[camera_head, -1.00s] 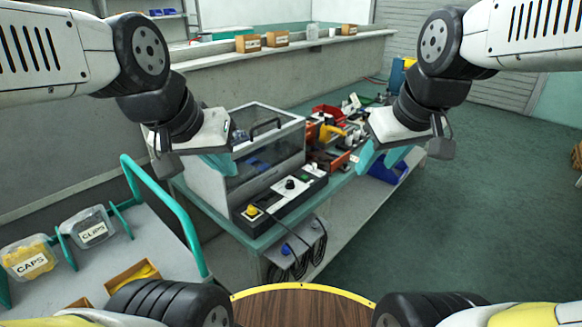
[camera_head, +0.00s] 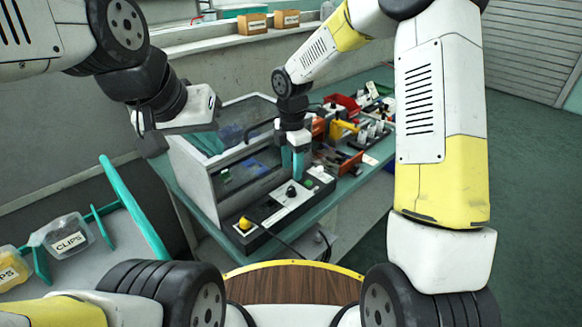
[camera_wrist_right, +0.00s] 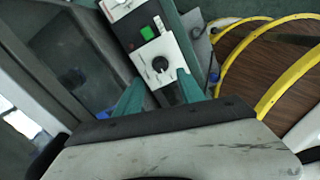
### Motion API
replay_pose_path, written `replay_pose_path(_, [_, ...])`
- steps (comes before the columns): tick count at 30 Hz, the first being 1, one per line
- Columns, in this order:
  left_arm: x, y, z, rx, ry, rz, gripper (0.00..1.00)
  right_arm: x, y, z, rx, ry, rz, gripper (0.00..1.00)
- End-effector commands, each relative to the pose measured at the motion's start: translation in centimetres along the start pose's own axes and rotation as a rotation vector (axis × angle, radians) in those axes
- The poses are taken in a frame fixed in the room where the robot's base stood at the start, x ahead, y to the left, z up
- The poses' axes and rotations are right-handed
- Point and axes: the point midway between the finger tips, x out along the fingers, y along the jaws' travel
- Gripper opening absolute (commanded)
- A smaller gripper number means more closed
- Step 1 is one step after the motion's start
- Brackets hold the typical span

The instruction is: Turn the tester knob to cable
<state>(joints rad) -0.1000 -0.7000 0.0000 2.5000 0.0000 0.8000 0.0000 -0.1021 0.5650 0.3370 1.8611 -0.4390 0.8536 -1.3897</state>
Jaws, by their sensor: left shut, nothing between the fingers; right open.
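The tester knob is a small black knob (camera_head: 291,191) on a white plate of a long black control box (camera_head: 262,213) in front of a clear-sided case. It also shows in the right wrist view (camera_wrist_right: 160,64), where the marks around it are too small to read. My right gripper (camera_head: 292,172) points down just above and behind the knob, its teal fingers open. In the right wrist view the fingertips (camera_wrist_right: 158,82) are apart, with the knob just beyond them and not gripped. My left gripper (camera_head: 208,143) is shut and empty beside the clear case, its fingers partly hard to see.
The clear case (camera_head: 235,165) stands close behind the box. A yellow knob (camera_head: 244,224) and a green button (camera_wrist_right: 147,33) share the box. Red bins (camera_head: 345,103) and tools crowd the table's far end. A cart with a CLIPS bin (camera_head: 68,237) stands at left.

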Motion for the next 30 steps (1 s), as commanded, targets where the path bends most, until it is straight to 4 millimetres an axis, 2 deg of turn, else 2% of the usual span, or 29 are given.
replay_pose_path(15, [0.0, 0.0, 0.0, 0.0, 0.0, 0.0, 0.0, 7.0, -0.1, -0.1, -0.001, 0.001, -0.003, 0.46])
replay_pose_path(19, [0.0, 0.0, 0.0, 0.0, 0.0, 0.0, 0.0, 7.7, -0.1, 0.0, -0.001, 0.001, -0.002, 0.46])
replay_pose_path(26, [0.0, 0.0, 0.0, 0.0, 0.0, 0.0, 0.0, 7.7, -0.1, 0.0, 0.0, 0.001, -0.001, 0.46])
replay_pose_path(30, [0.0, 0.0, 0.0, 0.0, 0.0, 0.0, 0.0, 7.7, 0.0, 0.0, 0.0, 0.001, -0.001, 0.23])
